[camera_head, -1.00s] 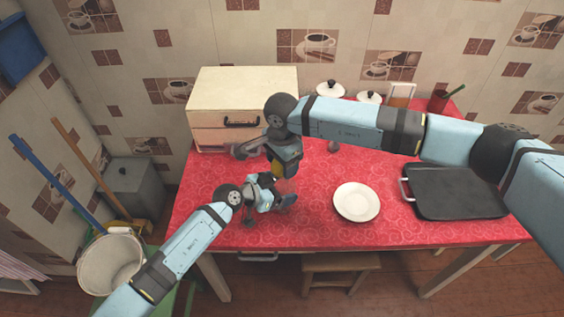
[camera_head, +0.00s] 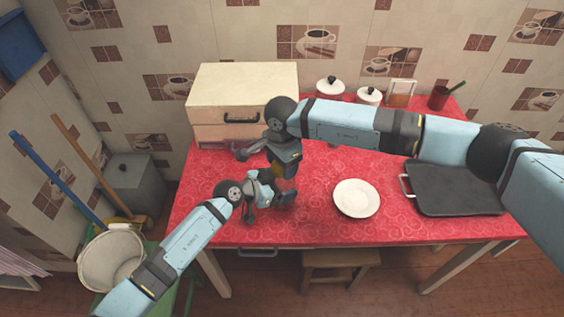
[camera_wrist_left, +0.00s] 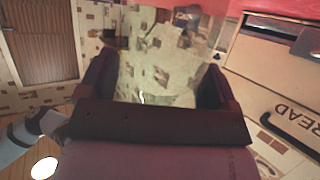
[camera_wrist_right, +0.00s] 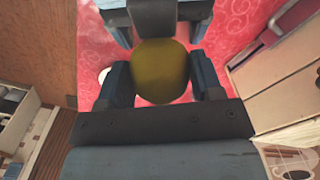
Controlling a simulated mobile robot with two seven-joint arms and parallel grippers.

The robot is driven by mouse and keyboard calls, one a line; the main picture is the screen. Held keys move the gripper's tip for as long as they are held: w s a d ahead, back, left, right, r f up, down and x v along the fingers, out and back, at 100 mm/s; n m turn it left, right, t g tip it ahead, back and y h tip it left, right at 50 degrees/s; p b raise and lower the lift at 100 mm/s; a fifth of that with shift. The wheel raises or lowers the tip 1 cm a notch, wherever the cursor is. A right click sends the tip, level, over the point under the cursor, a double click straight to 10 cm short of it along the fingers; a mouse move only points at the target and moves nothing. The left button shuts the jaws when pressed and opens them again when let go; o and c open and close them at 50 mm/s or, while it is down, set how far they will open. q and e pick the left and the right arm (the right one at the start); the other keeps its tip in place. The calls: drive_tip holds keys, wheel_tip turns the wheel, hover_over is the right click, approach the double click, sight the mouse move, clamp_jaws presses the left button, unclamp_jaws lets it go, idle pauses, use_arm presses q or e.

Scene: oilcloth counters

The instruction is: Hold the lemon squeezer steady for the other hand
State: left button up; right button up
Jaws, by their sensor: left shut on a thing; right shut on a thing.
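My left gripper (camera_head: 287,197) is over the left part of the red counter. In the left wrist view its fingers (camera_wrist_left: 160,66) are shut on a clear, pale greenish thing (camera_wrist_left: 155,80), which looks like the glass lemon squeezer. The wall pattern shows through it. In the head view the grippers mostly hide the squeezer. My right gripper (camera_head: 281,172) is just above and behind the left one, pointing down. In the right wrist view its fingers (camera_wrist_right: 162,78) are shut on a round yellow lemon (camera_wrist_right: 160,72), with my left gripper close beyond it. Whether lemon and squeezer touch is hidden.
A cream bread box (camera_head: 243,85) stands behind the grippers. A white plate (camera_head: 357,198) lies to their right, with a black tray (camera_head: 455,190) further right. White lidded pots (camera_head: 330,88), a jar (camera_head: 401,92) and a red cup (camera_head: 438,97) stand along the back.

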drive_tip(key=shift+r, duration=0.95)
drive_tip(key=shift+f, duration=0.85)
drive_tip(key=shift+r, duration=0.9)
drive_tip(key=shift+f, duration=0.15)
drive_tip(key=shift+f, duration=0.75)
